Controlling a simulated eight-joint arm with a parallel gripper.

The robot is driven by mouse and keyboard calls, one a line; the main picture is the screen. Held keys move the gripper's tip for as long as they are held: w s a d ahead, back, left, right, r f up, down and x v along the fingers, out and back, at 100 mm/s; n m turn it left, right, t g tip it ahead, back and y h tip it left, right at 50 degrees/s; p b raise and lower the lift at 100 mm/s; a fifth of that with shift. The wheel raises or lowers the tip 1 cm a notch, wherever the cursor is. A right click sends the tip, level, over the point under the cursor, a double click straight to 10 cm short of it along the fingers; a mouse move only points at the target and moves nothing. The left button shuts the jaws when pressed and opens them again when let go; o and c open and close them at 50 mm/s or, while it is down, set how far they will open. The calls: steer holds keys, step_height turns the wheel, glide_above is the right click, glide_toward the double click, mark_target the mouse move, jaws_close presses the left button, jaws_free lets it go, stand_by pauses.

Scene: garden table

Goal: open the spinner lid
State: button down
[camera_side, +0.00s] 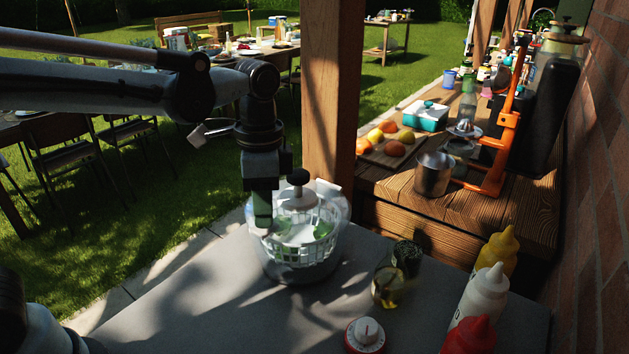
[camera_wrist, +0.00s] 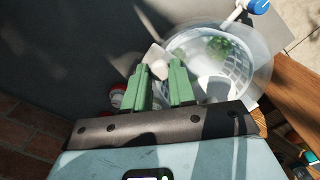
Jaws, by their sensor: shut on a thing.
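The salad spinner (camera_side: 299,262) stands on the grey tabletop, with a clear bowl and a pale slotted basket holding green leaves. It also shows in the wrist view (camera_wrist: 240,72).
A glass jar (camera_side: 388,287), a red and white timer (camera_side: 366,335) and white (camera_side: 483,297), yellow (camera_side: 497,252) and red (camera_side: 470,337) bottles stand to the right. A wooden post (camera_side: 335,90) rises close behind the spinner. The tabletop's front left is clear.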

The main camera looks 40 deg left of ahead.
steer(key=shift+w+r+g, duration=0.55)
steer(key=shift+r+g, duration=0.1)
steer(key=shift+r, duration=0.35)
steer(key=shift+w+r+g, duration=0.6)
steer(key=shift+r+g, duration=0.1)
steer(key=shift+r, duration=0.25)
steer(key=shift+w+r+g, duration=0.55)
steer(key=shift+r+g, duration=0.1)
steer(key=shift+r, duration=0.35)
steer(key=c, duration=0.9)
jaws_free()
steer(key=shift+c, duration=0.2)
step_height(320, 180, up, 7)
glide_above(288, 203)
steer(key=shift+w, duration=0.1)
